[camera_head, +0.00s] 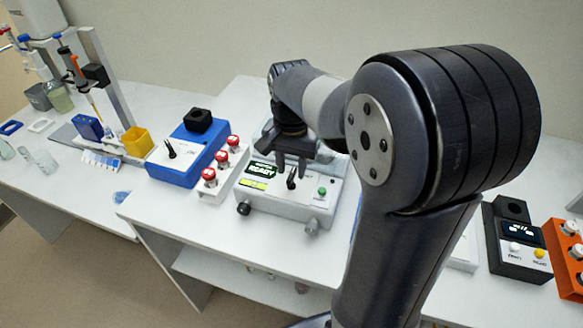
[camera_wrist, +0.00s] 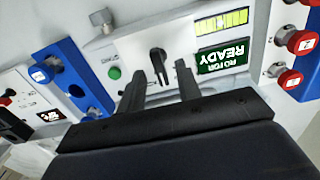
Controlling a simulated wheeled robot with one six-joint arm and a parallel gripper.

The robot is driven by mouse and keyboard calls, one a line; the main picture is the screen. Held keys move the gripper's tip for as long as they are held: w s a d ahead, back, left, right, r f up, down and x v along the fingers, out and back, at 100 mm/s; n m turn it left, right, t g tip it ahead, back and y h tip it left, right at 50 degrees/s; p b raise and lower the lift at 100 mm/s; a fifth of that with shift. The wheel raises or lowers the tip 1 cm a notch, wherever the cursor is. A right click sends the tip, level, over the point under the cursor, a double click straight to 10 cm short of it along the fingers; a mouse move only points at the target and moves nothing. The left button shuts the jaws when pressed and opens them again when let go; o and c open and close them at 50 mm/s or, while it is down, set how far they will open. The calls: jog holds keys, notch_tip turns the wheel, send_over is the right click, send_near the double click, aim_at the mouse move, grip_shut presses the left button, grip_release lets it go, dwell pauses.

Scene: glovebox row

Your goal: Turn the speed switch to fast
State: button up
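A black lever switch (camera_head: 291,181) stands on the sloped front of a grey device (camera_head: 262,199), between a lit green display and a green button (camera_head: 322,191). I cannot read a speed label by it. My gripper (camera_head: 290,170) is right over this switch, pointing down. In the wrist view the switch (camera_wrist: 158,60) shows just beyond and between the two fingertips of my gripper (camera_wrist: 160,78). The fingers are apart with nothing gripped. The display (camera_wrist: 224,57) reads READY, upside down, under a yellow-green bar. I cannot tell whether a finger touches the switch.
A blue device (camera_head: 186,155) with another black lever stands to the left. Several red-capped knobs (camera_head: 221,159) sit on a white block between the two. A black unit (camera_head: 515,240) and an orange block (camera_head: 567,255) stand at the right. The bench front edge is clear.

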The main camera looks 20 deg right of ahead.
aim_at(292, 174)
notch_tip(292, 174, up, 10)
dwell(0.3)
jog(key=shift+f, duration=0.25)
notch_tip(292, 174, down, 11)
jog(key=shift+r, duration=0.1)
dwell(0.3)
jog(key=shift+r, duration=0.1)
